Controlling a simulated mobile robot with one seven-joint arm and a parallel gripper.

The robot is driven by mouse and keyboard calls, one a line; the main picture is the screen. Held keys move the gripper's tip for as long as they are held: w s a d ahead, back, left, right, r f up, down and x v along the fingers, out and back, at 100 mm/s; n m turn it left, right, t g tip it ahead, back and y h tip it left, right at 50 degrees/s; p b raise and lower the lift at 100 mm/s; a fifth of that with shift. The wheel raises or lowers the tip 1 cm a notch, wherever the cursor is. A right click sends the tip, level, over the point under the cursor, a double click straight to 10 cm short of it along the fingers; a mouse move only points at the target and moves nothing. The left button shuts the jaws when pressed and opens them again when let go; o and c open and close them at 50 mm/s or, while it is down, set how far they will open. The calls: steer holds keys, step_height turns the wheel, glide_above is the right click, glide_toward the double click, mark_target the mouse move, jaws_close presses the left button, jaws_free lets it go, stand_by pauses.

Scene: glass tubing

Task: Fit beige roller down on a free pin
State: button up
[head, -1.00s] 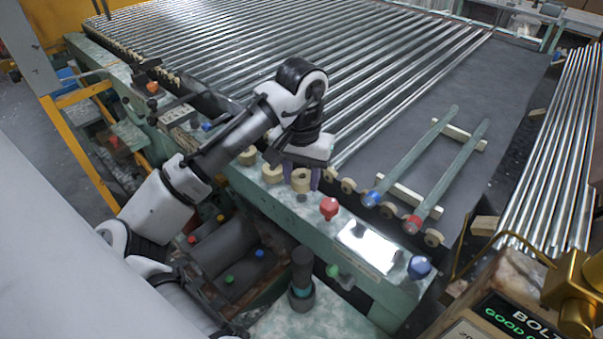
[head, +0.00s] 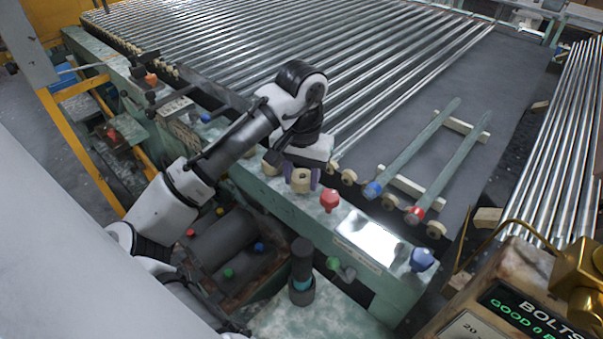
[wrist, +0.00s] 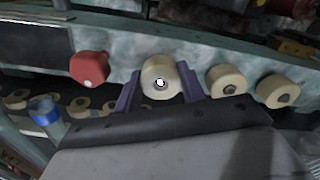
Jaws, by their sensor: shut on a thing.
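My gripper (head: 302,178) points down over the pale green rail at the machine's near side, its two purple fingers shut on a beige roller (head: 301,183). In the wrist view the roller (wrist: 161,78) sits between both fingers (wrist: 160,88), one on each side. A bright round spot, looking like a pin's end, shows in its centre hole. The roller looks upright and low on the rail; its underside contact is hidden. Two more beige rollers, a near one (wrist: 226,80) and a farther one (wrist: 277,91), stand in the same row. No bare pin is clearly visible.
A red knob (head: 330,200) stands close beside the held roller; it also shows in the wrist view (wrist: 90,67). A bright plate (head: 366,236) and a blue knob (head: 421,259) lie farther right on the rail. Glass tubes (head: 380,90) cover the bed behind.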

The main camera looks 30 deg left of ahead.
mark_target(301, 179)
steer(key=shift+f, duration=0.5)
steer(key=o, duration=1)
steer(key=shift+o, duration=0.2)
steer(key=shift+r, duration=0.15)
step_height(301, 179, up, 14)
steer(key=shift+f+b, duration=0.2)
steer(key=shift+b, duration=0.2)
steer(key=shift+f, duration=0.1)
